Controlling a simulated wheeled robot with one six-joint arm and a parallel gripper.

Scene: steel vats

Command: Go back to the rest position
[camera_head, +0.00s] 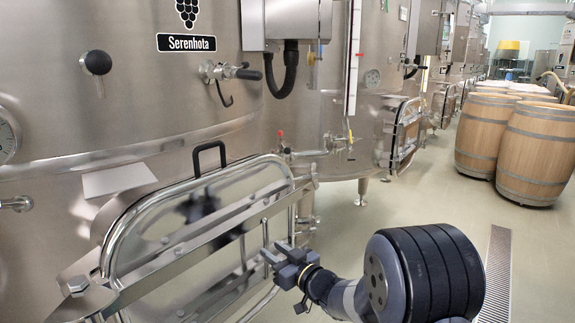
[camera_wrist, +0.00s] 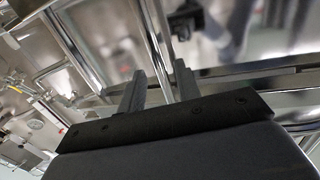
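My gripper (camera_head: 276,258) is in front of the right part of the vat's hatch door (camera_head: 215,225) in the head view. I cannot tell whether the fingers touch any bar. My arm comes in from the lower right of the head view.
Steel vats (camera_head: 170,80) line the left side and run into the distance. A small valve with a red tip (camera_head: 281,140) sticks out beside the hatch. Wooden barrels (camera_head: 535,150) stand at the right. A floor drain grate (camera_head: 497,275) lies right of my arm. The aisle floor (camera_head: 425,195) is clear.

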